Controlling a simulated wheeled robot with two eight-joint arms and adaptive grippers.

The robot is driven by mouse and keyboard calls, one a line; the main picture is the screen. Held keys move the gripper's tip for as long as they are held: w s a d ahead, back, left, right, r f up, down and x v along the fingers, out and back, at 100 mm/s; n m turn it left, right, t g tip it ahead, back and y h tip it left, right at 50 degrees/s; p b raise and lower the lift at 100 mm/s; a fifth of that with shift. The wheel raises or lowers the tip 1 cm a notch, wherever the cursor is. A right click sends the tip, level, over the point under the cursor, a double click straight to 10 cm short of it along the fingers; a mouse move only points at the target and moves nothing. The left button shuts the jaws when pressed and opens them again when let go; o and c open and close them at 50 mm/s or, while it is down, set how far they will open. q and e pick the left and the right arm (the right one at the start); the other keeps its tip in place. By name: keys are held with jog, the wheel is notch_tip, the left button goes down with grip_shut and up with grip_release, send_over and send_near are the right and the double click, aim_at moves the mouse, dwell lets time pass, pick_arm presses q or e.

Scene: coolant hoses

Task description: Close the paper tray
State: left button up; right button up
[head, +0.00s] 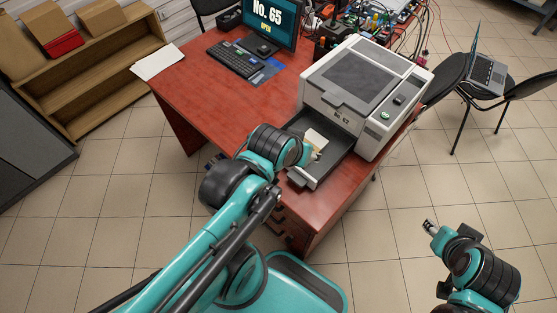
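The printer (355,90) is a white and grey box on the red-brown desk. Its dark paper tray (338,157) sticks out of the front towards me, pulled open. A small cream piece (315,137), perhaps paper, shows at the tray's left side. My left gripper (312,155) is at the tray's front left part, seen from behind. Its fingers are mostly hidden by the wrist, so contact and opening cannot be told. My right gripper (430,226) is over the floor at the lower right, away from the printer. Its fingertips are too small to judge.
A monitor (271,24), keyboard (233,59) and mouse (264,48) stand at the desk's back left. Cables and electronics (375,18) lie behind the printer. A chair with a laptop (485,70) stands at the right. The floor (400,200) in front of the desk's right side is clear.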

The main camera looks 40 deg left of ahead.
pick_arm(q)
jog(key=a+n, duration=0.1)
jog(key=n, duration=0.1)
jog(key=a+f+n, duration=0.1)
jog(key=a+n, duration=0.1)
jog(key=n, duration=0.1)
jog(key=a+f+n, duration=0.1)
jog(key=n, duration=0.1)
jog(key=shift+w+a+f+g, duration=0.1)
jog(key=shift+w+a+g, duration=0.15)
jog(key=shift+g, duration=0.15)
grip_shut()
jog(key=s+a+f+n+g, duration=0.15)
jog(key=a+f+n, duration=0.35)
jog(key=n, duration=0.8)
jog(key=s+a+f+n, duration=0.3)
jog(key=a+n, duration=0.4)
jog(key=n, duration=0.5)
jog(key=shift+h, duration=0.4)
jog(key=b+x, duration=0.2)
jog(key=x, duration=0.2)
jog(key=b+x, duration=0.3)
jog(key=x, duration=0.2)
jog(key=shift+a+f, duration=0.2)
jog(key=shift+f, duration=0.1)
jog(key=w, duration=0.3)
jog(key=shift+w+d+f+b, duration=0.15)
jog(key=shift+d+b, duration=0.1)
jog(key=shift+b, duration=0.15)
jog(key=shift+w, duration=0.5)
